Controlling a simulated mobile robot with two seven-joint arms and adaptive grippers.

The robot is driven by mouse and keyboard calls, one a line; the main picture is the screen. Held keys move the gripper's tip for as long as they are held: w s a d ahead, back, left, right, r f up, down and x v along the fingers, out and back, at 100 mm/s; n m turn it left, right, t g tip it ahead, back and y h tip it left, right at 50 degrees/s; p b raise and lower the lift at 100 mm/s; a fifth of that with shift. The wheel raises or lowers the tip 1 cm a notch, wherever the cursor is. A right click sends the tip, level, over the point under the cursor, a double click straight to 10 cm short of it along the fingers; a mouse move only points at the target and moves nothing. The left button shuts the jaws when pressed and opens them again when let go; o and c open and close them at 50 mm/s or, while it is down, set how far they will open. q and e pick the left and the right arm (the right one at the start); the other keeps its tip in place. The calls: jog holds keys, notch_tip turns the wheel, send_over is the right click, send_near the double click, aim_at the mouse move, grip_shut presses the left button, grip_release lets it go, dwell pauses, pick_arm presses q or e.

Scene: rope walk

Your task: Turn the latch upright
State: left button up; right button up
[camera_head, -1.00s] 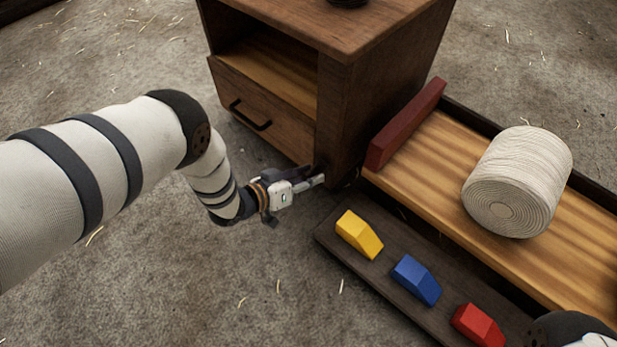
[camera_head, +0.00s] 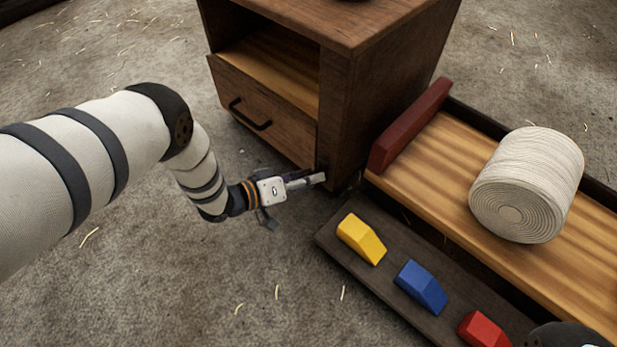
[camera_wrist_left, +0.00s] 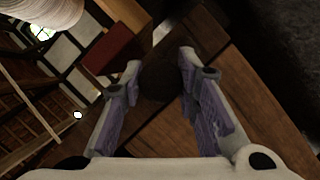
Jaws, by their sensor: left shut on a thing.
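The dark latch (camera_wrist_left: 160,80) shows in the left wrist view as a round dark shape between my left gripper's fingers, against the brown wood of the cabinet (camera_head: 345,110). My left gripper (camera_head: 318,178) reaches from the left to the lower front corner of the cabinet, to the right of the drawer. Its fingers, also in the left wrist view (camera_wrist_left: 160,62), are shut on the latch. In the head view the fingertips mostly hide the latch, and I cannot tell its exact angle. My right gripper is not in view.
The drawer (camera_head: 265,112) with its dark handle is closed. To the right, a wooden tray (camera_head: 440,150) with a dark red end board holds a rope coil (camera_head: 525,185). A dark board (camera_head: 335,240) carries yellow, blue and red blocks.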

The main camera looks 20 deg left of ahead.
pick_arm(q)
jog(key=o, duration=1.2)
jog(key=shift+c, duration=0.2)
jog(key=shift+s+a, duration=0.1)
jog(key=v, duration=1.2)
jog(key=shift+r, duration=0.15)
